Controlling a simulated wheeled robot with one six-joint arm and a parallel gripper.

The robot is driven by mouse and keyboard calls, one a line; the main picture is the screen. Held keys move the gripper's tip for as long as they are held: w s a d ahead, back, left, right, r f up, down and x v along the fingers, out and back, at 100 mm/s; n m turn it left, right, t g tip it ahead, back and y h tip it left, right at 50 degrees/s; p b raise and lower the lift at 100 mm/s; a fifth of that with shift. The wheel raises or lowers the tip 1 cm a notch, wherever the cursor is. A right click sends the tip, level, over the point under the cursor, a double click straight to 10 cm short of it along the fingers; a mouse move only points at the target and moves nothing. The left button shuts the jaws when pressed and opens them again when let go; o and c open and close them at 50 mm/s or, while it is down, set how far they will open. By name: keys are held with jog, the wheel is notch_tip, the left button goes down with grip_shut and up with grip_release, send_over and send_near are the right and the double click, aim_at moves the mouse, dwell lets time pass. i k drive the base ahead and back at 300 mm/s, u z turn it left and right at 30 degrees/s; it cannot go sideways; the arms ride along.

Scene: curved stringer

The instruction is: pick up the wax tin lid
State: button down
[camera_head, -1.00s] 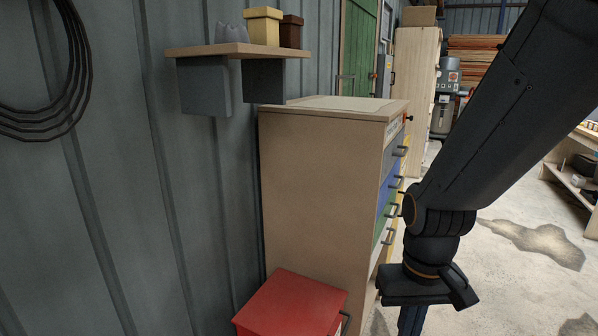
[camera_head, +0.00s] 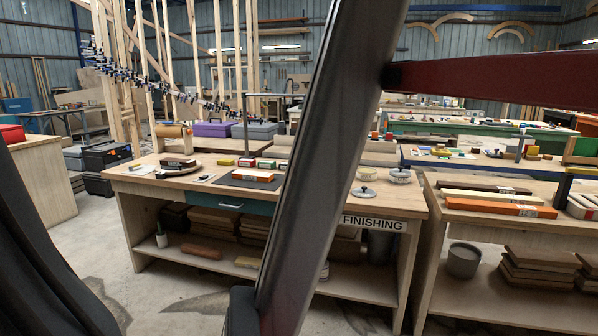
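A small round grey lid with a knob (camera_head: 364,191) lies on the finishing bench (camera_head: 335,207), near its right front. It looks like the wax tin lid, though its label is too small to read. A yellowish round tin (camera_head: 367,173) stands just behind it, and a light lidded pot (camera_head: 400,176) stands to its right. My arm crosses the view in front of the bench, left of the lid. My gripper is not in view.
A dark mat with an orange-and-white block (camera_head: 252,175) lies on the bench's left half. Another bench (camera_head: 445,222) with stacked boards stands at the right, across a narrow gap. Open concrete floor (camera_head: 180,297) lies in front.

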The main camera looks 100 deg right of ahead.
aim_at(364, 192)
jog(key=k, duration=0.55)
jog(key=z, duration=1.35)
jog(key=i, duration=0.25)
jog(key=z, duration=2.6)
